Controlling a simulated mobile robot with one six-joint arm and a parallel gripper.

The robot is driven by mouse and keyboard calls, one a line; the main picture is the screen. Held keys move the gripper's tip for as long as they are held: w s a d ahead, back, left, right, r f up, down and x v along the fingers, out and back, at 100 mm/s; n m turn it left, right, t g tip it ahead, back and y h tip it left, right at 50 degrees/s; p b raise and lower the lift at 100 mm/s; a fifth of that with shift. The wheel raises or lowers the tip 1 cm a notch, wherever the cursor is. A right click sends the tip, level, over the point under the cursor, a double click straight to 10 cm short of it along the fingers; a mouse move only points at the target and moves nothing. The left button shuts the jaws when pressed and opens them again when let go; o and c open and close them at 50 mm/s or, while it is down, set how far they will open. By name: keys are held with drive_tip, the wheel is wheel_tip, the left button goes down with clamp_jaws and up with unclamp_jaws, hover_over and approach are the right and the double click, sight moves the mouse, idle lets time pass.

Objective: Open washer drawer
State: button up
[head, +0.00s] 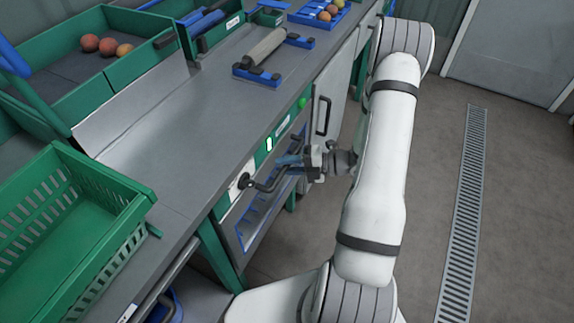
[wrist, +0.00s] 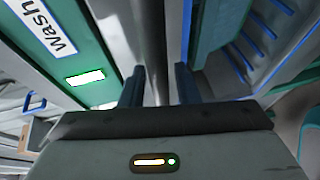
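The washer drawer (head: 243,235) is a grey-framed front with blue slats showing, under the green bench edge. A dark bar handle (head: 264,187) runs across its upper part. My gripper (head: 290,160) is low at the bench front, at the right part of the handle. The "Wash" label (wrist: 45,25) and a lit green-white panel light (wrist: 86,77) are left of the fingers. Blue-edged slats (wrist: 250,45) are to the right.
A green perforated crate (head: 130,205) stands at the left of the bench. A green bin (head: 128,72) with several tomatoes and a blue-ended roller (head: 262,50) are farther back. A tall cabinet handle (head: 323,116) is beyond my gripper. The floor right of my arm is clear, with a drain grate (head: 465,200).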

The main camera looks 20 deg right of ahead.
clamp_jaws()
drive_tip(key=shift+s, duration=0.15)
